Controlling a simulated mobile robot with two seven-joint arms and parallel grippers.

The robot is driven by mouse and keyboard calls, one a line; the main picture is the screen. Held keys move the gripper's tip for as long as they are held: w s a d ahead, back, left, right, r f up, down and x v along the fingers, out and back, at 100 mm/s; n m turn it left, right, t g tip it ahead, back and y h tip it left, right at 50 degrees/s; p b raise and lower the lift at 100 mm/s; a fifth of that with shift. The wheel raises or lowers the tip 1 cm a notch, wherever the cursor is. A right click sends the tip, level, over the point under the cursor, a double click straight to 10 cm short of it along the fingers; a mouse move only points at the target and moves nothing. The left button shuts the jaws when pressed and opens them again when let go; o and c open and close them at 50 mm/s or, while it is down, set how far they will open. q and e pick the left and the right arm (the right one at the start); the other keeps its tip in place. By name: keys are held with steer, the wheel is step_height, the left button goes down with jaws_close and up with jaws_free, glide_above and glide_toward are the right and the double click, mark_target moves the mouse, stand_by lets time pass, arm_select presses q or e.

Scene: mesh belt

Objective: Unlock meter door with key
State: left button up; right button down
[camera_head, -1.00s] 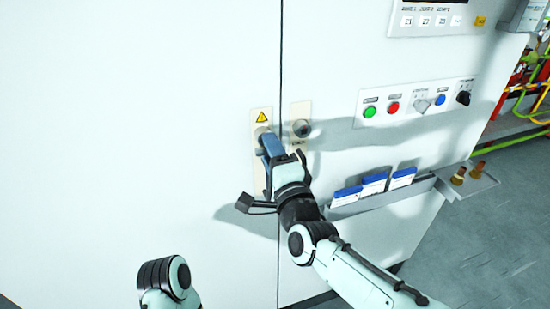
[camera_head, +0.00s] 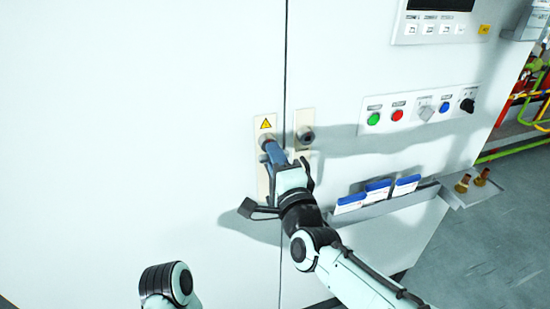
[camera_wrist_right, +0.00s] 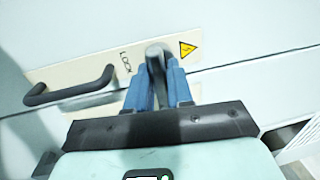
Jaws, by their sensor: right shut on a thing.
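My right gripper (camera_head: 274,155) is at the cabinet front, its blue fingers against the upper part of a cream lock plate (camera_head: 261,128) with a yellow warning triangle. In the right wrist view the fingers (camera_wrist_right: 158,75) are shut on a dark grey rounded piece (camera_wrist_right: 156,52), apparently the key. Its tip is hidden, so how deep it sits in the lock cannot be told. The plate (camera_wrist_right: 100,62) there carries the word LOCK and a black bar handle (camera_wrist_right: 70,90). The meter door (camera_head: 160,90) is flush with the panel beside it. My left gripper is out of view.
A second plate with a round dark lock (camera_head: 306,136) is just right of the door seam. Further right are a button panel (camera_head: 411,109), a ledge with blue-white cards (camera_head: 377,190), and a small shelf (camera_head: 458,200) with brass-coloured pieces (camera_head: 463,183).

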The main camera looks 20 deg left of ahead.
steer(key=shift+m+h+b, duration=0.3)
steer(key=shift+m+b, duration=0.7)
steer(key=shift+m, duration=1.1)
steer(key=m+b, duration=0.1)
steer(key=m, duration=0.2)
steer(key=shift+t+h+b, duration=0.3)
steer(key=shift+b, duration=0.05)
steer(key=shift+m, duration=0.5)
steer(key=shift+d, duration=0.1)
